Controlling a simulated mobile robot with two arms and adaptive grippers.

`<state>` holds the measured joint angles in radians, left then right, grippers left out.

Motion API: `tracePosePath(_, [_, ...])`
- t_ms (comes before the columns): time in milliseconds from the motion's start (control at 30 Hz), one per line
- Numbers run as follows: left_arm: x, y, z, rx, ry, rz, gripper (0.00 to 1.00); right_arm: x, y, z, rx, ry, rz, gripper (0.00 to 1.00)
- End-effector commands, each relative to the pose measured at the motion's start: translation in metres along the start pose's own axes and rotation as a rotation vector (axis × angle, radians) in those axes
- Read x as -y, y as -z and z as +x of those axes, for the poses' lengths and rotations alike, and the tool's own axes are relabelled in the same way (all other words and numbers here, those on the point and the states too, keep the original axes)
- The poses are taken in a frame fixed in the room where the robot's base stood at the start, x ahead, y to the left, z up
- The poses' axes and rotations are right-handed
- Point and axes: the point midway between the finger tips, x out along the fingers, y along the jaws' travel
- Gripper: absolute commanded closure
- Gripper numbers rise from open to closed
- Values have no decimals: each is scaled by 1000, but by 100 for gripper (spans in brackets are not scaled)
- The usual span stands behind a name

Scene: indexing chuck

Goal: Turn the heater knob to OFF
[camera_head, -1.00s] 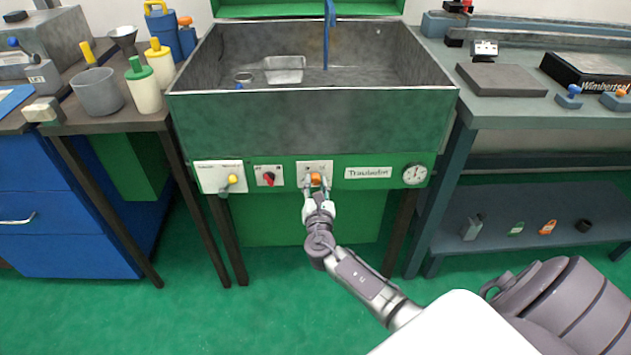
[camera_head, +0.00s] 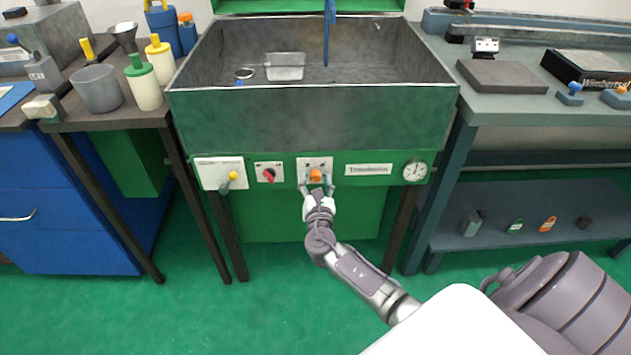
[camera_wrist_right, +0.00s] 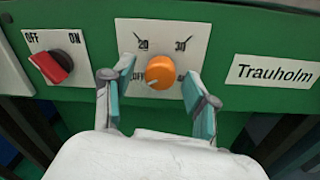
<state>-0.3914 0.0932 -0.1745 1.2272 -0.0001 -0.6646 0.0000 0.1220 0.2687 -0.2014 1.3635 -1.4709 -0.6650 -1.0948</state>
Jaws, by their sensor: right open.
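The heater knob (camera_wrist_right: 160,72) is a round orange knob on a white plate marked OFF, 20 and 30, with a partly covered mark at the right. It also shows in the head view (camera_head: 316,175). A small white mark on the knob's face lies at its lower left, below the OFF label. My right gripper (camera_wrist_right: 153,92) is open, one teal-padded finger on each side of the knob, with gaps between pads and knob. In the head view the right gripper (camera_head: 318,188) is just below and in front of the knob. My left gripper is not in view.
A red switch (camera_wrist_right: 50,67) marked OFF and ON is left of the knob. The Trauholm label (camera_wrist_right: 274,72) is at the right. A yellow-tipped lever (camera_head: 231,178) and a round dial (camera_head: 414,171) sit on the same green panel, below the sink (camera_head: 300,118).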

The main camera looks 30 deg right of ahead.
Motion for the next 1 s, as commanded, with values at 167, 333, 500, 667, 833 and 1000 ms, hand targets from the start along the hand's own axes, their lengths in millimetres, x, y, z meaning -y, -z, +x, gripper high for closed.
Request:
tracePosePath(167, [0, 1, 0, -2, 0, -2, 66, 0, 1, -12, -2, -1, 0, 42])
tracePosePath(333, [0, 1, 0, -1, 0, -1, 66, 0, 2, -46, -4, -2, 0, 42])
tracePosePath(500, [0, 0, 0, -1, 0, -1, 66, 0, 1, -82, -4, -1, 1, 42])
tracePosePath(667, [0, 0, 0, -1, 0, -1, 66, 0, 1, -107, -2, -1, 0, 42])
tracePosePath(833, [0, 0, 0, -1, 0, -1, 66, 0, 0, -119, -1, 0, 0, 42])
tracePosePath(1000, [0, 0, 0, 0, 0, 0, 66, 0, 0, -120, 0, 0, 0, 42])
